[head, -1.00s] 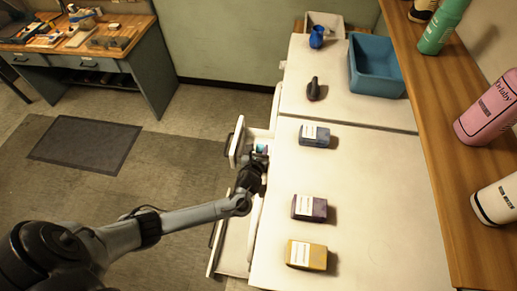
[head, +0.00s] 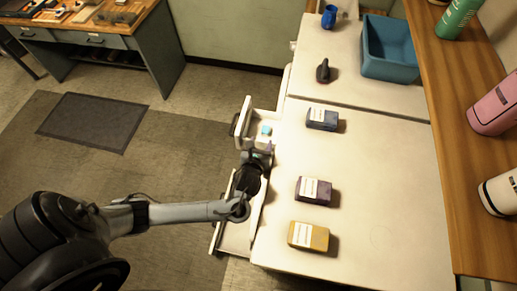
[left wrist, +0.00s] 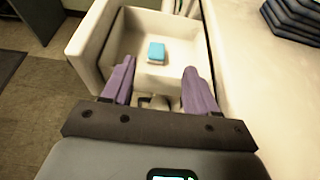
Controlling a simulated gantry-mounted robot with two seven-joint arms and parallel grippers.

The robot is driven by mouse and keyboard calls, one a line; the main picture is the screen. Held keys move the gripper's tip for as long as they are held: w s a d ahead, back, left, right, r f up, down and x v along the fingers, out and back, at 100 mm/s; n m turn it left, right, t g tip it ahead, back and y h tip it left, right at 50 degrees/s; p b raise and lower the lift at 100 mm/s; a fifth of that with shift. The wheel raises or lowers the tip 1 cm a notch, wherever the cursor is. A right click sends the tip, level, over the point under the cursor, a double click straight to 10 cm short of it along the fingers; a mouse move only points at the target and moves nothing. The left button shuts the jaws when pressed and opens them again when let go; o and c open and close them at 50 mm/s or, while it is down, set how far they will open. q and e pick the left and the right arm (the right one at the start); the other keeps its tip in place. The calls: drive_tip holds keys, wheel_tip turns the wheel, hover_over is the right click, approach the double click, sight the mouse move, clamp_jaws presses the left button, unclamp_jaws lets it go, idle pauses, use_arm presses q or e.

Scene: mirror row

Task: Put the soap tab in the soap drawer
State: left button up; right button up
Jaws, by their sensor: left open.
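The soap tab (head: 266,130), a small blue block with a pale lower side, lies inside an open white drawer (head: 244,116). In the left wrist view the tab (left wrist: 156,52) lies on the drawer's floor, clear of the drawer walls (left wrist: 88,38). My left gripper (head: 257,156) is at the near end of this drawer. Its two purple-grey fingers (left wrist: 157,84) are spread apart with nothing between them, and the tab lies beyond their tips. No label shows on the drawer. My right gripper is not in view.
A second drawer (head: 236,236) stands open nearer to me. On the white top are a dark blue box (head: 322,118), a purple box (head: 314,190), a yellow box (head: 309,236), a dark handled item (head: 323,71) and a blue bin (head: 390,50). Bottles stand on the wooden shelf (head: 440,130).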

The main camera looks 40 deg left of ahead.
use_arm(q)
drive_tip(key=v, duration=0.3)
drive_tip(key=shift+s+r, duration=0.1)
idle(0.5)
